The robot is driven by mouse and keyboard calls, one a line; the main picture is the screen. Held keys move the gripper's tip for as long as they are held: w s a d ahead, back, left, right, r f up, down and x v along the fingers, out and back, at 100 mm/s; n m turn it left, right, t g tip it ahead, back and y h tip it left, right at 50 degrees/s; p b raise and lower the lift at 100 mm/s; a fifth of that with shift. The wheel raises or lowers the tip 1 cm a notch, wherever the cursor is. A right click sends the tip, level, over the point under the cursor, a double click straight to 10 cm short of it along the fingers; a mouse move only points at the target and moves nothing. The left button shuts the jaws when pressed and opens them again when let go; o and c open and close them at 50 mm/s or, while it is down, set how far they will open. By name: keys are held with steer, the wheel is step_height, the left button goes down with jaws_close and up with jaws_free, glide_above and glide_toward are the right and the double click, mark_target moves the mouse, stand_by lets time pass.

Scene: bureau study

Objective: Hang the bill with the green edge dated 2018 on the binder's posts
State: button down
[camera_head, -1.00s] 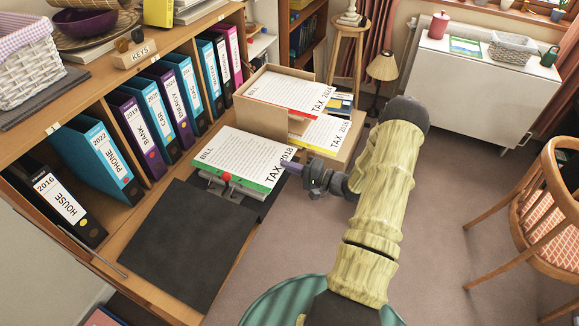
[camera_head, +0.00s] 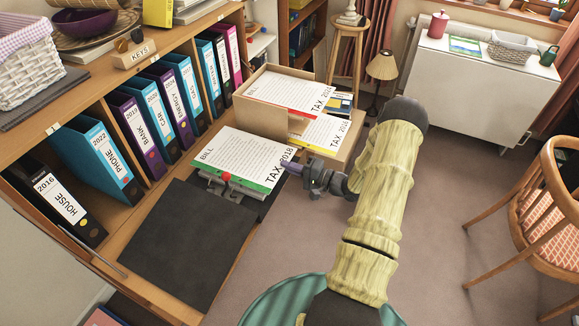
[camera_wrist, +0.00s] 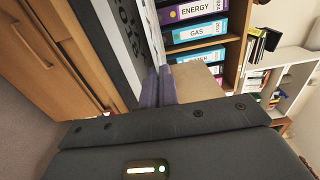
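The bill with the green edge, marked TAX 2018 (camera_head: 243,156), lies above the right part of the open black binder (camera_head: 185,246), green edge toward the front. Metal binder hardware and a red knob (camera_head: 226,177) show at that edge. The posts are hidden, so I cannot tell whether they pass through the bill. My gripper (camera_head: 289,165) is at the bill's right edge near the date. In the wrist view its purple fingers (camera_wrist: 159,87) are close together at the edge of the printed bill (camera_wrist: 118,50) and appear shut on it.
A cardboard tray (camera_head: 262,119) behind the binder holds other TAX bills, with red and yellow edges. Upright labelled binders (camera_head: 130,130) line the shelf on the left. The floor between is clear.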

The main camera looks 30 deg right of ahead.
steer(key=shift+f, duration=0.75)
stand_by(0.9)
steer(key=c, duration=2)
jaws_free()
steer(key=shift+s+d, duration=0.1)
steer(key=shift+s, duration=0.1)
steer(key=shift+v, duration=1.55)
steer(key=shift+o, duration=0.5)
steer(key=shift+o, duration=1)
